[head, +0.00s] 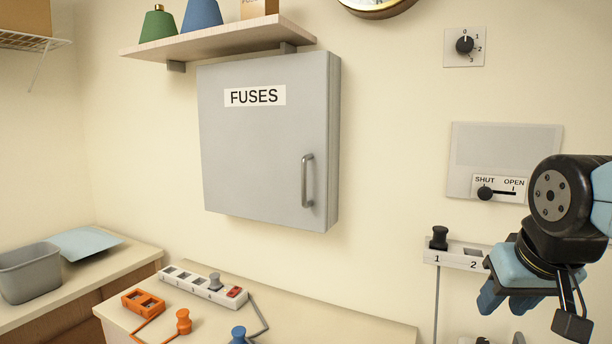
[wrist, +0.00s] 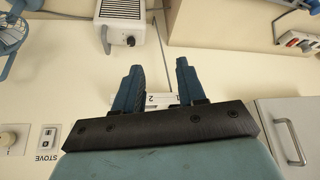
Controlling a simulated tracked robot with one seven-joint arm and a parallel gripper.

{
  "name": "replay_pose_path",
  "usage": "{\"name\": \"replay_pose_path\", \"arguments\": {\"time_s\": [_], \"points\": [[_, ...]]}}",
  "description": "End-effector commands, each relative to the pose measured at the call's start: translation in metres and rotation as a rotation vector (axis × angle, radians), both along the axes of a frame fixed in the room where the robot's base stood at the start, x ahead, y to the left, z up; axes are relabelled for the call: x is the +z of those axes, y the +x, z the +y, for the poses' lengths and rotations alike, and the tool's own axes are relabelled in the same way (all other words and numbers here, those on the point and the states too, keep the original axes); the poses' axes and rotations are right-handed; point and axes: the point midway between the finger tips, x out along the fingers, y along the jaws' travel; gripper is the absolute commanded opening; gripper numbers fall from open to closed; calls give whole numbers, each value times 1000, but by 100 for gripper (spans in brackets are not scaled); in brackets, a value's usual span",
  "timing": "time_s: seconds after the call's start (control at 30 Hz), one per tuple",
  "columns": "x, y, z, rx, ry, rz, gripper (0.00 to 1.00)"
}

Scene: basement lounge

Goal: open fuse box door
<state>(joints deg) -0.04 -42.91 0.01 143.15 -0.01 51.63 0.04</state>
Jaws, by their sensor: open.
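The grey fuse box (head: 255,150), labelled FUSES, hangs on the wall left of centre in the head view. Its door looks closed. A vertical metal bar handle (head: 307,181) sits near the door's lower right edge. In the upside-down wrist view, a grey door with a bar handle (wrist: 290,143) shows at the lower right and looks like the same one. My gripper (head: 506,302) is at the lower right of the head view, well right of and below the handle, touching nothing of the box. Its two blue fingers (wrist: 157,68) are apart and empty.
A shelf (head: 220,43) with lamp shades is just above the box. A counter (head: 330,325) below carries a power strip (head: 203,286), an orange socket block and plugs. A SHUT/OPEN slider panel (head: 503,142) and numbered socket strip (head: 455,254) are near my arm. Wall between is clear.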

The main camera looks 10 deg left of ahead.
Motion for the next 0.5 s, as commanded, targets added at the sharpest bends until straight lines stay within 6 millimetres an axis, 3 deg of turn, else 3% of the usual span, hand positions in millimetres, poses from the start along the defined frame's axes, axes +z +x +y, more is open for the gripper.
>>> {"name": "replay_pose_path", "arguments": {"time_s": [0.17, 0.27, 0.5], "points": [[23, 19, 6, 20, -4, 7, 40], [51, 44, 17, 44, -9, 16, 40], [125, 115, 74, 110, -20, 40, 40]]}}
